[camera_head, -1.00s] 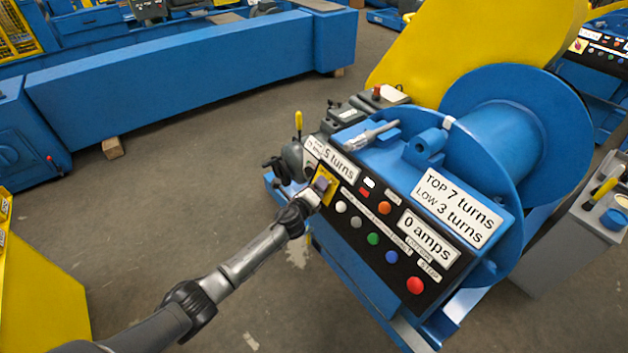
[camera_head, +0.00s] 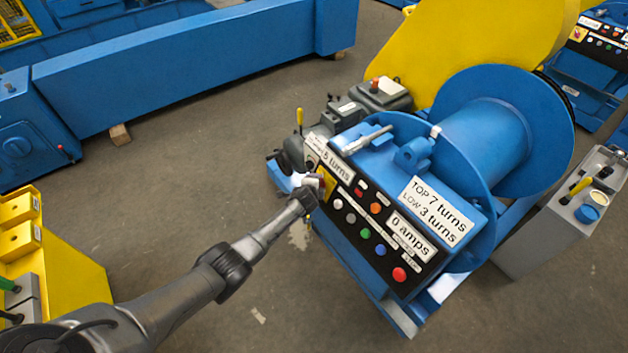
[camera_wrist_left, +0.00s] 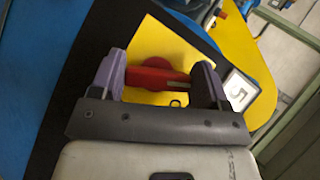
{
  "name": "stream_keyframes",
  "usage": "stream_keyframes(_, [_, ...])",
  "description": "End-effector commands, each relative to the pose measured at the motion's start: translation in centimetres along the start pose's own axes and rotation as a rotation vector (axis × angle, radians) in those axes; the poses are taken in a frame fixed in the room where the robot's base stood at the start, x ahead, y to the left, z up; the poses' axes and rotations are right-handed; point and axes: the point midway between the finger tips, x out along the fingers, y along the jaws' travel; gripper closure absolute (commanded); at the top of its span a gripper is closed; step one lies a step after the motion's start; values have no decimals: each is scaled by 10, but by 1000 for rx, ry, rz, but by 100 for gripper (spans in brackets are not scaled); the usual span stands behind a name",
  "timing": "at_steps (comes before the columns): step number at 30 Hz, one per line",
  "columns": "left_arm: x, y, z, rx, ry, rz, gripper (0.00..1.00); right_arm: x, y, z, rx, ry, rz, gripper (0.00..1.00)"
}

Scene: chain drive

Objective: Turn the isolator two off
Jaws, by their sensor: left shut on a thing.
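The isolator is a red rotary switch (camera_wrist_left: 155,76) on a yellow plate (camera_wrist_left: 152,42), seen close up in the left wrist view. My left gripper (camera_wrist_left: 164,80) has its two fingers on either side of the red handle and is shut on it. In the head view the gripper (camera_head: 316,182) is at the yellow plate (camera_head: 329,186) on the upper left of the black control panel (camera_head: 345,218). The handle is mostly hidden there by the gripper. My right gripper is in neither view.
The panel carries several coloured buttons, including a red one (camera_head: 399,274), and white labels such as "0 amps" (camera_head: 411,236). A blue drum (camera_head: 490,135) stands behind it. A grey cabinet (camera_head: 540,225) is at the right. Open floor (camera_head: 190,150) lies left of the machine.

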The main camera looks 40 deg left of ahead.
Motion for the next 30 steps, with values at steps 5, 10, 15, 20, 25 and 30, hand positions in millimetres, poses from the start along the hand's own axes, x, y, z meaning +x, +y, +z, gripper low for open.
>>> stream_keyframes(5, [-2, -4, -1, -114, 1, 79, 54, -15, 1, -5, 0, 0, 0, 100])
stream_keyframes(10, [-1, -2, -1, -199, 1, 138, 54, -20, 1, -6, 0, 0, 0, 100])
stream_keyframes(15, [0, -1, 0, -258, 0, 181, 55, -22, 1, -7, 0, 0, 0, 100])
stream_keyframes(20, [0, 0, 0, -289, 1, 203, 55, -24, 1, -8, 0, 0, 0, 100])
stream_keyframes(25, [0, 1, 0, -303, 1, 214, 55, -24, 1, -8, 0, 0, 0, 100])
stream_keyframes(30, [0, 1, 0, -306, 1, 216, 55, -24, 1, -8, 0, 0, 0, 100])
